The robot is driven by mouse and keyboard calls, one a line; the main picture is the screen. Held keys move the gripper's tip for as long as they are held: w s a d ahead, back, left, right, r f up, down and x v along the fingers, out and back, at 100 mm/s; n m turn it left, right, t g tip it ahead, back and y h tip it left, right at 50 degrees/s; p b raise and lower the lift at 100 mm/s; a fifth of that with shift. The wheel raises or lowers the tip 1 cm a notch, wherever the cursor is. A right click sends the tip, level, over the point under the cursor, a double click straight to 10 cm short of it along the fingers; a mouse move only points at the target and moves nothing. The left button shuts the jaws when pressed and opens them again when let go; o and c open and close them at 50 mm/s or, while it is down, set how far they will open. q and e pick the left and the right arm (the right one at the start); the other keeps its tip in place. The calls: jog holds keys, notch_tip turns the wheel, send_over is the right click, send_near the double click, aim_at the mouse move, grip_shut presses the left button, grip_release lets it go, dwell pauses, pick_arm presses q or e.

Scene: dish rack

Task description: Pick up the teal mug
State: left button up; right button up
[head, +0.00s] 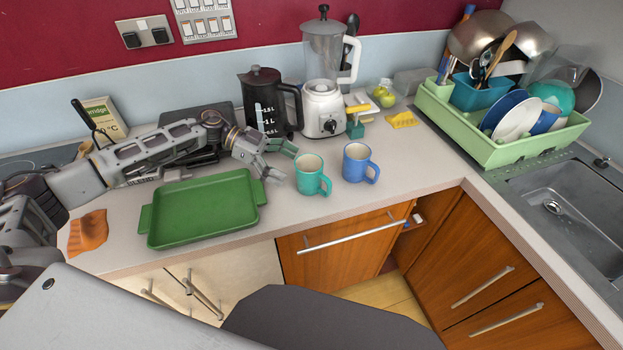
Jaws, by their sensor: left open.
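The teal mug (309,177) stands upright on the counter, right of the green tray, with its handle toward the lower right. My left gripper (281,162) is open and empty. Its fingertips are just to the left of the mug and behind it, pointing toward its rim. I cannot tell whether a fingertip touches the mug. My right gripper is not in view.
A blue mug (356,164) stands close to the right of the teal mug. A green tray (203,208) lies under and in front of my left arm. A black kettle (268,105) and a blender (324,85) stand behind. A loaded green dish rack (490,140) is at right, beside the sink (580,205).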

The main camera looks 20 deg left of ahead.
aim_at(312, 175)
pick_arm(q)
jog(key=shift+d+f, duration=0.1)
jog(key=shift+d, duration=0.05)
jog(key=shift+x, duration=0.9)
jog(key=shift+d, duration=0.15)
jog(key=shift+d+f, duration=0.1)
jog(key=shift+d, duration=0.45)
jog(key=x, duration=0.3)
jog(key=shift+w+r+p, duration=0.1)
jog(key=shift+r+p, duration=0.15)
jog(key=shift+p, duration=0.15)
jog(key=shift+d+f, duration=0.2)
jog(key=shift+d, duration=0.3)
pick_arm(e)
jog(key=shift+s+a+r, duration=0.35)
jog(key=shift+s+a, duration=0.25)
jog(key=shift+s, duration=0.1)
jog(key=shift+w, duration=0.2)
